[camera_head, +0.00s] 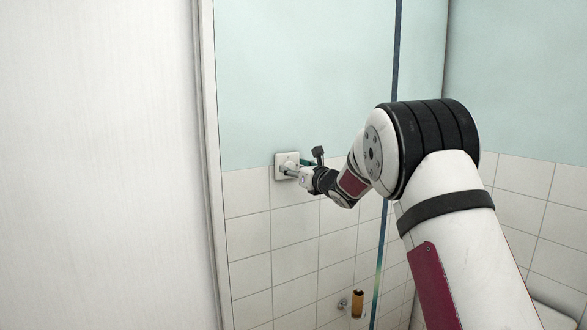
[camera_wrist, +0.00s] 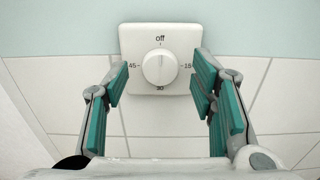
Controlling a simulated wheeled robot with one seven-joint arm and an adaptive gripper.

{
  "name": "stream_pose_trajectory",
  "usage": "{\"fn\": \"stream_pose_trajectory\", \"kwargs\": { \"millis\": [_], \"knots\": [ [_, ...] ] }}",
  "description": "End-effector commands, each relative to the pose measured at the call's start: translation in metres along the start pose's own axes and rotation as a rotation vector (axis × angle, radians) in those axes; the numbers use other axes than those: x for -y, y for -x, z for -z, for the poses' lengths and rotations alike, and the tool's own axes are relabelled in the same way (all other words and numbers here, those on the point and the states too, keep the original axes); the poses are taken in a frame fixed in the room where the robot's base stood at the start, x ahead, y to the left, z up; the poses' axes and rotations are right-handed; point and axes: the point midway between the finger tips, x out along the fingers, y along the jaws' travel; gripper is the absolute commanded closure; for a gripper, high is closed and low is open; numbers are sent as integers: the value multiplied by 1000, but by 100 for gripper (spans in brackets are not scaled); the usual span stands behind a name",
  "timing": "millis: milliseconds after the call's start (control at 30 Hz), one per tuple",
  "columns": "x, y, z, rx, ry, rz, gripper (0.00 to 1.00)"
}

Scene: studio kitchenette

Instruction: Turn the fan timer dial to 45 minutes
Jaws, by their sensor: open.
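The fan timer dial (camera_wrist: 159,68) is a round white knob on a square white wall plate (camera_wrist: 130,38). The plate is marked off at the top, 15 at right, 30 at the bottom and 45 at left. The knob's dark line points up at off. My gripper (camera_wrist: 161,83) is open, with its teal-padded fingers apart on either side of the dial, and nothing is between them. In the head view the plate (camera_head: 281,158) is on the wall and my gripper (camera_head: 292,168) reaches to it from the right, hiding most of the dial.
The wall is pale blue above and white tile (camera_head: 245,235) below. A white panel (camera_head: 100,165) stands at left. A blue-green vertical pole (camera_head: 381,240) and an orange-brown cylinder (camera_head: 357,303) are right of and below the plate.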

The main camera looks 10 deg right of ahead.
Motion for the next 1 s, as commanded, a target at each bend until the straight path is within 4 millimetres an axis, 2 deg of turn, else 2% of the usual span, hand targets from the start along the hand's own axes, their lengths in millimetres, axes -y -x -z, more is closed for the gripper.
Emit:
{"fn": "stream_pose_trajectory", "kwargs": {
  "millis": [200,467,667,700,1000],
  "knots": [
    [0,-12,0,0,-1,1,48],
    [0,-13,0,0,-1,1,48],
    [0,-12,0,0,-1,1,92],
    [0,-12,0,0,-1,1,96],
    [1,-13,0,0,-24,1,96]
  ]
}}
